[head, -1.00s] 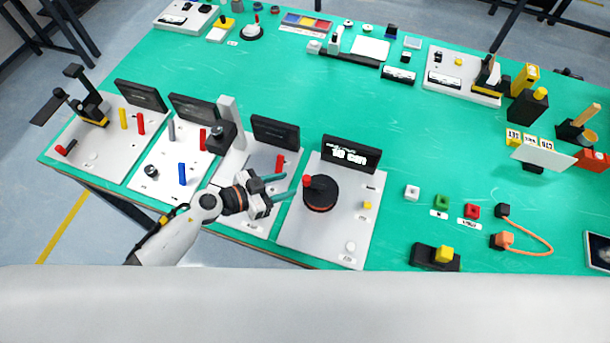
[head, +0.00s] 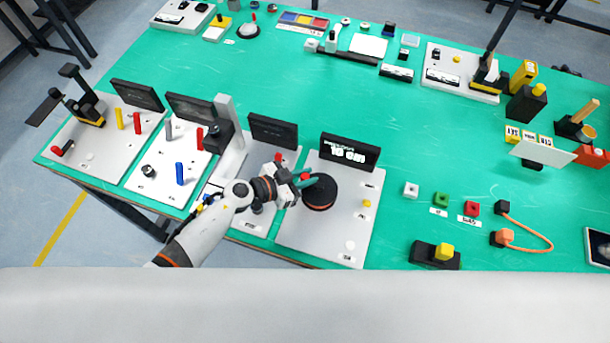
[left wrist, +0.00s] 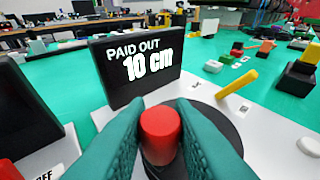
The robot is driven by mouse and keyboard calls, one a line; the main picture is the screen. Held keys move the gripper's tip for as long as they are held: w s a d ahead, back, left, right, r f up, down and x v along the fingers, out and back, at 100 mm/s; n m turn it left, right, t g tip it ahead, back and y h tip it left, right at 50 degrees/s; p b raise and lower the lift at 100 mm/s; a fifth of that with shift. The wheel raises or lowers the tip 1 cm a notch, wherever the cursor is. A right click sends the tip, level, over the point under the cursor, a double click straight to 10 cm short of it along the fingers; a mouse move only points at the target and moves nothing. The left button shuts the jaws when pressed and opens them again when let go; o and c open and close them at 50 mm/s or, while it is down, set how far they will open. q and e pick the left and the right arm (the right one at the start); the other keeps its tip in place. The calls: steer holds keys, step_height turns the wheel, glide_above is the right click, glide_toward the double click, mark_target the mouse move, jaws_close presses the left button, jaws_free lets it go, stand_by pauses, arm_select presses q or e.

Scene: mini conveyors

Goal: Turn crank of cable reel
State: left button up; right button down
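The cable reel (head: 320,195) is a black drum with an orange band on a white panel. Its crank has a red knob (left wrist: 161,128) at the top. My left gripper (head: 306,179) reaches in from the left. In the left wrist view its teal fingers (left wrist: 160,140) lie on both sides of the red knob with no visible gap. They hide part of the drum. The display (head: 349,152) behind the reel reads "PAID OUT 10 cm" in the left wrist view (left wrist: 140,60). My right gripper is not in view.
A yellow peg (left wrist: 237,84) and a white button (head: 350,245) are on the same panel, right of the reel. Other panels with displays (head: 272,131) stand to the left. Small coloured blocks and an orange cable (head: 535,240) lie to the right. The middle of the green table is clear.

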arm_select(q)
jaws_close()
steer(key=shift+w+m+g, duration=0.15)
steer(key=shift+m+g, duration=0.15)
steer(key=shift+g, duration=0.1)
steer(key=shift+w+d+m+g+h+b, duration=0.1)
steer(key=shift+w+m+g+h+b, duration=0.15)
steer(key=shift+m+g, duration=0.2)
steer(key=shift+w+m+g+h+b, duration=0.1)
steer(key=shift+m+g+h+b, duration=0.15)
steer(key=shift+m+g+h, duration=0.15)
steer(key=shift+w+d+f+m+g+h+b, duration=0.1)
steer(key=shift+w+m+g+h+b, duration=0.05)
steer(key=shift+m+g+b, duration=0.3)
steer(key=shift+w+d+f+m+g+h+b, duration=0.15)
steer(key=shift+m+g+b, duration=0.1)
steer(key=shift+m+g, duration=0.25)
steer(key=m+g+b, duration=0.2)
steer(key=d+m+g+b, duration=0.1)
steer(key=m+g+b, duration=0.1)
steer(key=b, duration=0.1)
steer(key=w+m+g+b, duration=0.1)
steer(key=g+b, duration=0.2)
steer(key=shift+w+d+m, duration=0.1)
steer(key=shift+d+m, duration=0.1)
steer(key=shift+m, duration=0.2)
steer(key=shift+d+r+m+g+y+b, duration=0.2)
steer(key=shift+m+g+y+b, duration=0.35)
steer(key=shift+b, duration=0.4)
